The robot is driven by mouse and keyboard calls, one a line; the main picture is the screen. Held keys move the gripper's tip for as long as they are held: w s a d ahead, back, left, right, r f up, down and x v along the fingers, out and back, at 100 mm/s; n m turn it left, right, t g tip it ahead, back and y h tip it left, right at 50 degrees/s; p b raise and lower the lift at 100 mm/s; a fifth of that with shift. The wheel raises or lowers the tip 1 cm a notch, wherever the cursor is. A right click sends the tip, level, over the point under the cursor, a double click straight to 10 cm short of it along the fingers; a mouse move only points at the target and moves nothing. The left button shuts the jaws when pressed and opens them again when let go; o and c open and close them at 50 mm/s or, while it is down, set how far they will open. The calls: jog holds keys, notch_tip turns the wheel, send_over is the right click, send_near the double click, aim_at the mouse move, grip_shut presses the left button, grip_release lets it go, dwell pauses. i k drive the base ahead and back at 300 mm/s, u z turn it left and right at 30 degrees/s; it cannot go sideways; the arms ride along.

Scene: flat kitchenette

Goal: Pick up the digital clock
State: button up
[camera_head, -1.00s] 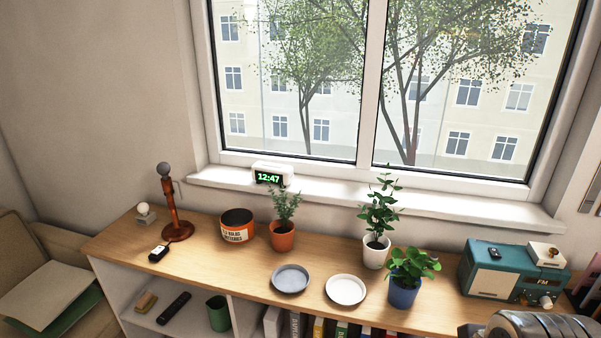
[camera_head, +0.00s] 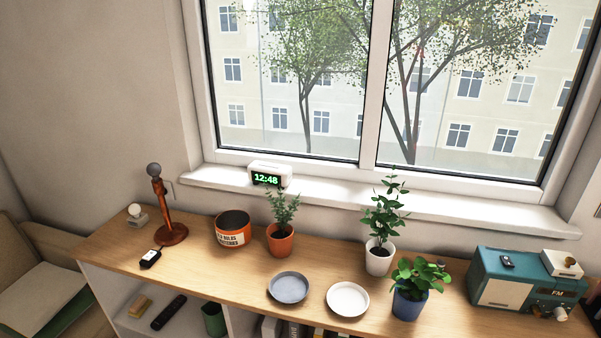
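The digital clock (camera_head: 268,175) is a small white box with a dark face and green digits reading 12:48. It stands upright on the white window sill (camera_head: 420,205), towards its left end, against the window frame. The terracotta pot plant (camera_head: 281,238) stands on the shelf top below and in front of it, its leaf tips reaching close to the clock's lower right in the picture. My gripper is not in view.
The wooden shelf top (camera_head: 225,268) holds an orange tin (camera_head: 233,232), a brown stand (camera_head: 170,232), a grey-blue plate (camera_head: 289,287), a white plate (camera_head: 348,299), a white pot plant (camera_head: 379,255), a blue pot plant (camera_head: 409,302) and a teal radio (camera_head: 505,280). The sill right of the clock is bare.

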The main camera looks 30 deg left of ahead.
aim_at(283, 175)
jog(key=z, duration=0.9)
jog(key=k, duration=1.3)
jog(key=u, duration=1.95)
jog(key=i, duration=0.3)
jog(key=z, duration=0.15)
